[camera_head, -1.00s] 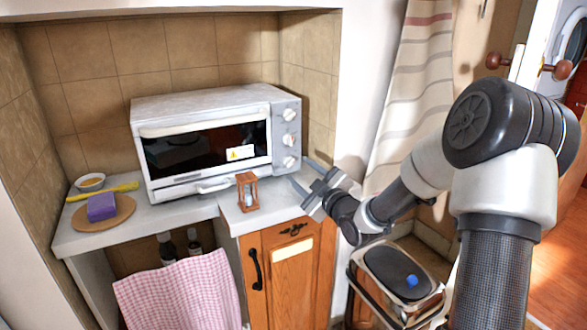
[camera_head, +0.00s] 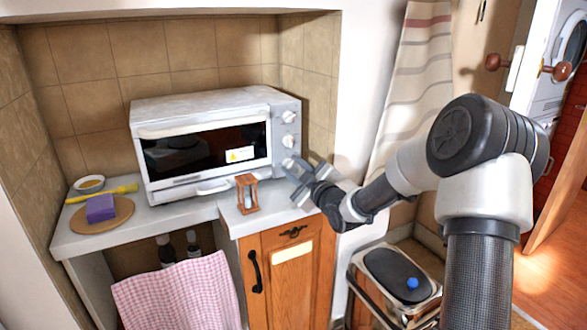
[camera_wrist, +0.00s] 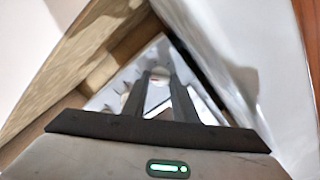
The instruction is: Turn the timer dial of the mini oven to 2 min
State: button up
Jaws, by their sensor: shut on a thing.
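The white mini oven (camera_head: 200,118) stands on the counter, its door closed. Its right front panel carries a column of white dials: a top dial (camera_head: 289,116), a middle dial (camera_head: 288,141) and a bottom dial. The labels are too small to read, so I cannot tell the timer or its setting. My gripper (camera_head: 291,165) is at the bottom dial and hides much of it. In the wrist view, my two dark fingers (camera_wrist: 160,80) are shut on a round white dial (camera_wrist: 160,72) at their tips.
A wooden hourglass (camera_head: 247,194) stands on the counter just left of my gripper. A purple sponge (camera_head: 101,208) on a round board, a yellow brush (camera_head: 120,189) and a small bowl (camera_head: 90,183) are at the far left. The tiled wall (camera_head: 318,90) is close on the right.

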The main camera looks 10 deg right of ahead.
jog(key=shift+m, duration=0.6)
jog(key=o, duration=1)
jog(key=shift+o, duration=0.2)
jog(key=p+v, duration=0.1)
jog(key=v, duration=1.6)
jog(key=shift+s, duration=0.2)
jog(key=shift+d, duration=0.1)
